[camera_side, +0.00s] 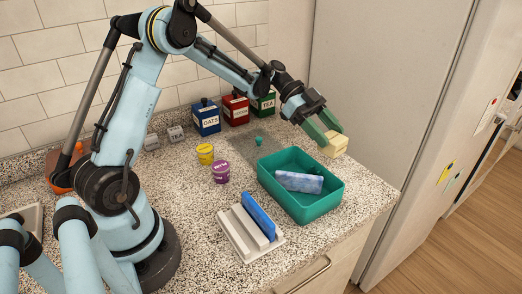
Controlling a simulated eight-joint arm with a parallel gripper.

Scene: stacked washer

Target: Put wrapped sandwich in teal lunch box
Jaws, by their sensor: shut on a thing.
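The teal lunch box (325,207) sits open on the counter, near its right front edge. A blue-and-white patterned packet (298,182) lies inside it. My gripper (327,134), with green fingers, is behind and to the right of the box. It is shut on a pale yellow block (335,148) that looks like the wrapped sandwich. The block is just beyond the box's back right corner in the picture. I cannot tell whether it touches the counter. The fingers hide part of its top.
A white rack (243,228) with a blue panel stands in front of the box. Yellow (205,154) and purple (221,172) tubs are to its left. Blue (206,119), red (236,108) and green (264,104) canisters line the wall. A tall fridge (385,110) stands on the right.

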